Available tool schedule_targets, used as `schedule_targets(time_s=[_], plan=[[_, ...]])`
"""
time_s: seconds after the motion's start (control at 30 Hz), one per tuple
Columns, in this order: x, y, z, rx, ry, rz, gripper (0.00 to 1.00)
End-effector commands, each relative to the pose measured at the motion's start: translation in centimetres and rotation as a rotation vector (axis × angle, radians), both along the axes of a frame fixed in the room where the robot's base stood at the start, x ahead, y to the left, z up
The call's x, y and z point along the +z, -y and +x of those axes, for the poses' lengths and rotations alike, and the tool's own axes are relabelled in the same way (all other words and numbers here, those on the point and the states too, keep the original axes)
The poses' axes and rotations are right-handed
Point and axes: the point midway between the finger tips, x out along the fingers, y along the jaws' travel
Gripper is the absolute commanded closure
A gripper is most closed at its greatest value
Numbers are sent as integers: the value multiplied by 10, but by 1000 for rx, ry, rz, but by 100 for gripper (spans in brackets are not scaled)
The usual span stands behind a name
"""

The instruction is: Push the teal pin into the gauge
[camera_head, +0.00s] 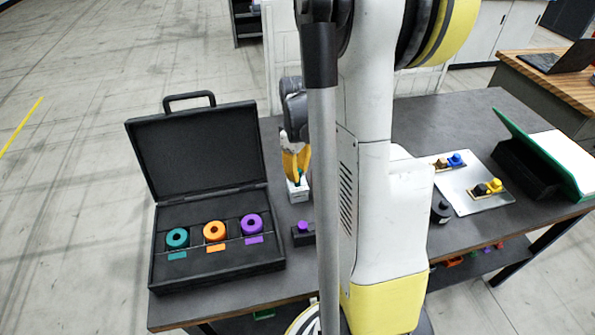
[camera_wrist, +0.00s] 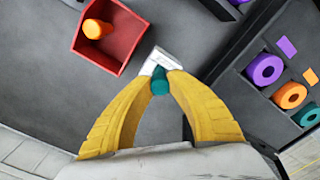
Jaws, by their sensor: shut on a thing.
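My gripper (camera_head: 297,178) is pointed down over the table, to the right of the open case. Its yellow fingers are closed on the teal pin (camera_wrist: 159,82) in the wrist view. A small white block (camera_wrist: 162,60), apparently the gauge, is right by the pin's end; it also shows under the fingers in the head view (camera_head: 299,194). Whether the pin is inside the block or only against it, I cannot tell. The pin is mostly hidden by the fingers in the head view.
The open black case (camera_head: 160,268) holds a teal ring (camera_head: 177,238), an orange ring (camera_head: 214,231) and a purple ring (camera_head: 251,224). A purple pin (camera_head: 303,226) stands in a dark block nearby. A red tray (camera_wrist: 121,48) with an orange pin (camera_wrist: 97,29) is close to the fingers.

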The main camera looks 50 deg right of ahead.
Motion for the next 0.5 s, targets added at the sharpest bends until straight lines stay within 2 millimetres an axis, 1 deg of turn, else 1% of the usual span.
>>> schedule_targets(time_s=[0.13,0.4,0.43,0.47,0.5], plan=[[-3,0,0,0,0,0,100],[-3,0,0,0,0,0,100],[-3,0,0,0,0,0,72],[-3,0,0,0,0,0,63],[-3,0,0,0,0,0,57]])
